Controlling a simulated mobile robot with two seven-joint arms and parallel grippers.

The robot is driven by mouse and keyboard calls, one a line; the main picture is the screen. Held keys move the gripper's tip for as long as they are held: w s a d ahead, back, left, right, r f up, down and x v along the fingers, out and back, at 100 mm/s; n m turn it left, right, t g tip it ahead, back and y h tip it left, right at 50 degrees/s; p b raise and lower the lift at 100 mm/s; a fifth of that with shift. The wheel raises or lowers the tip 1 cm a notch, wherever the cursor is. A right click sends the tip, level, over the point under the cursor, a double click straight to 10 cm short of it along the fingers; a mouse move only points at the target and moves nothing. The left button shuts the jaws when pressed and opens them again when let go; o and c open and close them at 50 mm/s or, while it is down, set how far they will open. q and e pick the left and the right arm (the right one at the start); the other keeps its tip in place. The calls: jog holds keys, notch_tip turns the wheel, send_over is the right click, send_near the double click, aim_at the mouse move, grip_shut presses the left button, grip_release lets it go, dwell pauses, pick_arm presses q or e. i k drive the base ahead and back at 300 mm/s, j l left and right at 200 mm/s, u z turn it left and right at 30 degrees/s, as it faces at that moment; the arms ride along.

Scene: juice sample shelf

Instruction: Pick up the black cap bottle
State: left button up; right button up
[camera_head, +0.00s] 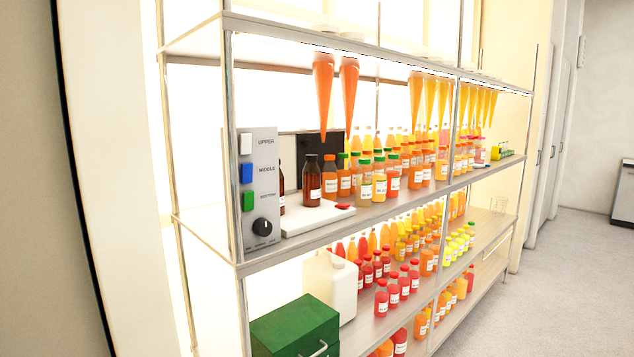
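A dark brown bottle with a black cap and a white label (312,180) stands upright on the middle shelf, on or just behind the white flat plate (318,215). A second dark brown bottle (281,188) stands to its left, partly hidden behind the control panel, with its label mostly hidden. Neither of my grippers shows in the head view.
A grey control panel (261,190) with buttons and a black knob stands at the shelf's near end. Juice bottles (365,180) crowd the shelf to the right. Orange cones (323,95) hang above. A green box (294,328) and white jug (331,285) are below. Open floor (570,275) lies right.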

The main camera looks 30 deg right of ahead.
aim_at(311, 173)
jog(key=i+l, duration=0.1)
jog(key=l, duration=0.6)
jog(key=i+l, duration=0.1)
jog(key=l, duration=0.6)
jog(key=i+l, duration=0.1)
jog(key=l, duration=0.6)
jog(key=i+l+u, duration=0.1)
jog(key=l, duration=0.6)
jog(key=i+l, duration=0.1)
jog(key=l, duration=0.6)
